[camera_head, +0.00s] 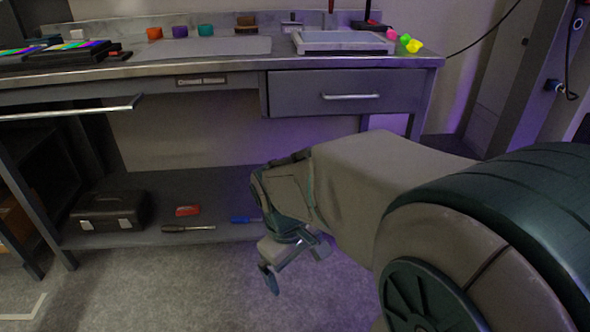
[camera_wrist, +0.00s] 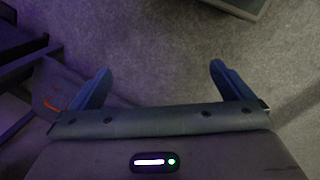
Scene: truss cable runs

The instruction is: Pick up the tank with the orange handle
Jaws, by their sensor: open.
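No tank with an orange handle can be made out in the head view. In the wrist view, a small thin orange mark (camera_wrist: 52,105) shows at the left, beside my gripper's left finger. It lies against a dim grey surface, and I cannot tell what it belongs to. My gripper (camera_head: 297,268) hangs low in front of the bench's lower shelf in the head view, pointing down over the carpet. In the wrist view my gripper (camera_wrist: 158,72) has its two blue fingers wide apart, with only bare carpet between them.
A metal workbench (camera_head: 345,90) spans the back, with several coloured pots and a tray (camera_head: 343,42) on top. Its lower shelf (camera_head: 150,236) holds a black toolbox (camera_head: 112,212), a red item (camera_head: 187,211) and a screwdriver (camera_head: 188,228). Carpet (camera_head: 170,290) in front is clear.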

